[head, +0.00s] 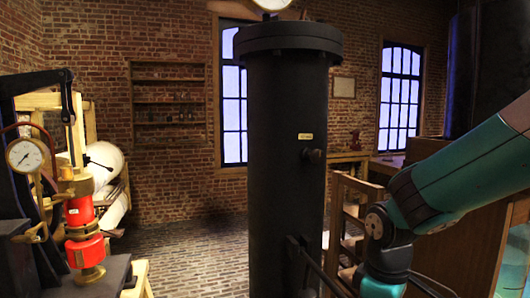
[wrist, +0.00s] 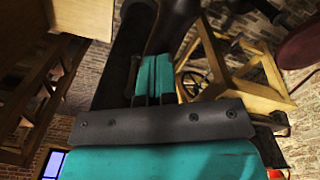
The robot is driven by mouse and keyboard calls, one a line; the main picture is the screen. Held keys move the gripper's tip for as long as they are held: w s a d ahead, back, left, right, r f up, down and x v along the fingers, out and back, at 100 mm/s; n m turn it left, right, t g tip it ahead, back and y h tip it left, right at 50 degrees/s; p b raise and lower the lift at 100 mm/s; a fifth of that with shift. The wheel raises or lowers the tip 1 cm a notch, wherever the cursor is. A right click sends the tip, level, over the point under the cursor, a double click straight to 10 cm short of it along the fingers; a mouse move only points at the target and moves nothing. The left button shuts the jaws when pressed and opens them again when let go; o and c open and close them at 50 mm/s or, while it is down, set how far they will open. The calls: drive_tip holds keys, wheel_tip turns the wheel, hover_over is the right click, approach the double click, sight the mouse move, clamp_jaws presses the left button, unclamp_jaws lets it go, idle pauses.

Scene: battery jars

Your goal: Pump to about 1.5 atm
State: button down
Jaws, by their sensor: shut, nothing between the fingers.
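A tall black iron cylinder (head: 285,130) stands upright in the middle of the head view, with a small yellow plate and a side knob (head: 315,156). A white dial (head: 271,4) above its top is cut off by the frame edge, so its reading is hidden. A dark lever (head: 318,273) slants down to the right from a bracket low on the cylinder. In the wrist view, my gripper (wrist: 155,78) has its teal fingers together and empty. A dark bar (wrist: 172,24) shows just beyond the fingertips; I cannot tell whether they touch.
A red-and-brass device (head: 82,218) with a round gauge (head: 25,154) stands at the left. A wooden frame (head: 338,215) stands right of the cylinder, near my arm. Brick floor (head: 190,255) is clear between the left bench and the cylinder.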

wheel_tip(320, 180, down, 6)
drive_tip(key=b, duration=0.3)
drive_tip(key=shift+f+b, duration=0.15)
drive_tip(key=shift+b, duration=0.15)
wheel_tip(320, 180, up, 15)
drive_tip(key=p, duration=1.3)
drive_tip(key=shift+f, duration=0.15)
wheel_tip(320, 180, down, 15)
drive_tip(key=b, duration=1)
wheel_tip(320, 180, up, 15)
drive_tip(key=p, duration=1.2)
drive_tip(key=shift+p, duration=0.35)
